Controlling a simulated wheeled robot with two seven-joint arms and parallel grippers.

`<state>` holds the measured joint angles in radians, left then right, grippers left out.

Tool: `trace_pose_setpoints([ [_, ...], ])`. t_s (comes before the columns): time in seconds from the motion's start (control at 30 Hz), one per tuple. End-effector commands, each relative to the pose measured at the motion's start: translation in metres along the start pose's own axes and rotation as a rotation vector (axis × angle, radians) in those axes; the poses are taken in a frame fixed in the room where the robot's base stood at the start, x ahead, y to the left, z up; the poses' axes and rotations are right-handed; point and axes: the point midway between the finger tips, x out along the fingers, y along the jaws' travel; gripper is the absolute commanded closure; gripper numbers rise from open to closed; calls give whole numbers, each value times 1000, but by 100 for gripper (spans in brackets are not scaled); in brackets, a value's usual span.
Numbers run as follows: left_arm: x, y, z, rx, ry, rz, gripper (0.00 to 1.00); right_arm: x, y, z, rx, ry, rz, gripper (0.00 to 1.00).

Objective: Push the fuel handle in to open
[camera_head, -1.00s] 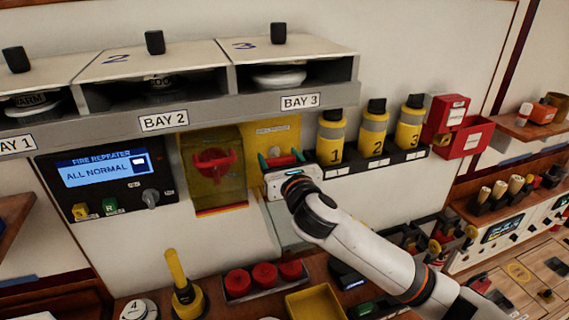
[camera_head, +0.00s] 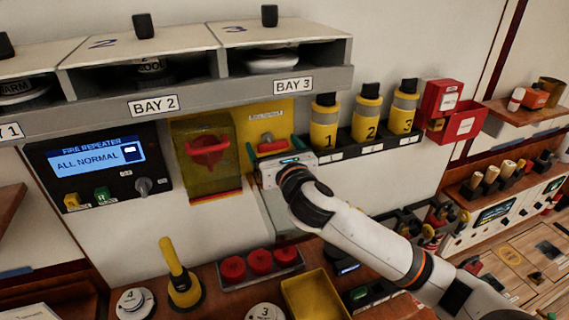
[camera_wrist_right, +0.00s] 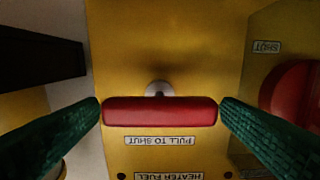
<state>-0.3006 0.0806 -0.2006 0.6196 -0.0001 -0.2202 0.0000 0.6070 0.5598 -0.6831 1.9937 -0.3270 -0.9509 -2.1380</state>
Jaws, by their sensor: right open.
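The fuel handle (camera_wrist_right: 160,111) is a red crossbar on a pale round stem, in front of a yellow plate (camera_wrist_right: 200,40). Labels below the bar read "PULL TO SHUT" and "HEATER FUEL", upside down in the right wrist view. In the head view the red bar (camera_head: 272,146) shows small under Bay 3. My right gripper (camera_wrist_right: 160,112) is open, with one green finger at each end of the bar. The fingertips look very close to the bar's ends; I cannot tell whether they touch. The gripper also shows in the head view (camera_head: 274,148). My left gripper is not in view.
Left of the handle, a red valve (camera_head: 208,150) sits behind a yellowish clear cover. Several yellow cylinders (camera_head: 366,118) stand in a rack to the right. The bay shelf (camera_head: 210,88) overhangs above. Below, the counter holds red caps (camera_head: 259,262) and a yellow tray (camera_head: 314,298).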

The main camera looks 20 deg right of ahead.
Motion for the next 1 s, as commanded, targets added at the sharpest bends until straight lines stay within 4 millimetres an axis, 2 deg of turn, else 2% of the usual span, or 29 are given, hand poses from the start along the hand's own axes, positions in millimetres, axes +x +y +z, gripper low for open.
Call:
trace_pose_setpoints([
  [0.3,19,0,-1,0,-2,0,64,-64,0,3,-1,1,-3,13],
  [0.5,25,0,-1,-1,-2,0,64,-92,0,2,-1,-1,-1,13],
  [0.7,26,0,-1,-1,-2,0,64,-102,0,1,0,-1,0,13],
  [1.0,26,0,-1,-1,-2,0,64,-102,0,1,0,-1,0,13],
])
